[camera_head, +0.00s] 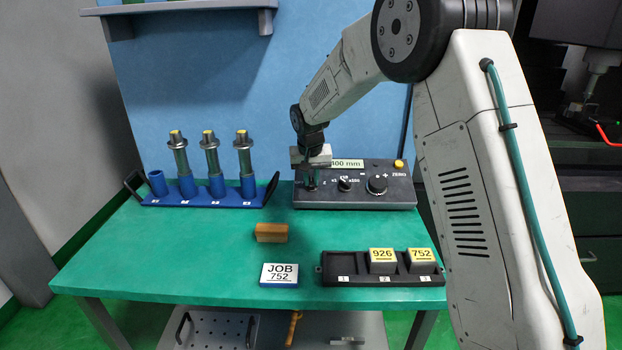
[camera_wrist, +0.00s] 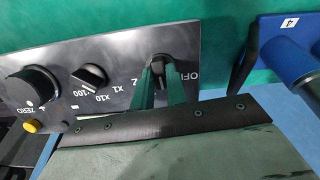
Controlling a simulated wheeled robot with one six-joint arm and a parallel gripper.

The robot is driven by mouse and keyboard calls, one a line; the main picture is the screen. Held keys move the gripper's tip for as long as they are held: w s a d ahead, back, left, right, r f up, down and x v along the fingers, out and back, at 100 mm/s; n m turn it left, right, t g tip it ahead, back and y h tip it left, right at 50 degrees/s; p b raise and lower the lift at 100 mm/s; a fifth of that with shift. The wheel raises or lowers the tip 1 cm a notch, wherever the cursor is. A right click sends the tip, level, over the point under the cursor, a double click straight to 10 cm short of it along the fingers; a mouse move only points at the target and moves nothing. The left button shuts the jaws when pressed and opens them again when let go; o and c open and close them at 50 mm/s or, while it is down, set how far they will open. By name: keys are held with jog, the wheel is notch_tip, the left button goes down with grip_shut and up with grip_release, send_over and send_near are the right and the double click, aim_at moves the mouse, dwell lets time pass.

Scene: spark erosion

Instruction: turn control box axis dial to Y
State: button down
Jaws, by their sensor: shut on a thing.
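The control box (camera_head: 355,203) is a dark panel at the back right of the green table. It also shows in the wrist view (camera_wrist: 115,50). My gripper (camera_head: 311,182) reaches down over the left end of the panel. In the wrist view its two green fingers (camera_wrist: 161,80) are closed on the axis dial (camera_wrist: 158,59), a small black knob near the "OFF" and "Z" marks. The fingers hide most of the dial, so I cannot tell where it points. The "Y" mark is not readable.
Beside it are the multiplier knob (camera_head: 345,184), the large dial (camera_head: 377,185) and a yellow ZERO button (camera_head: 399,164). A blue rack (camera_head: 205,199) with metal holders stands left. A wooden block (camera_head: 271,233), a JOB 752 card (camera_head: 279,274) and a black tray (camera_head: 345,267) lie in front.

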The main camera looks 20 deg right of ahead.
aim_at(313, 196)
jog(key=m, duration=0.4)
jog(key=shift+m+y, duration=0.4)
jog(key=shift+m, duration=0.3)
jog(key=c, duration=1.4)
grip_release()
jog(key=v, duration=0.8)
jog(key=shift+s, duration=0.2)
jog(key=shift+f, duration=0.1)
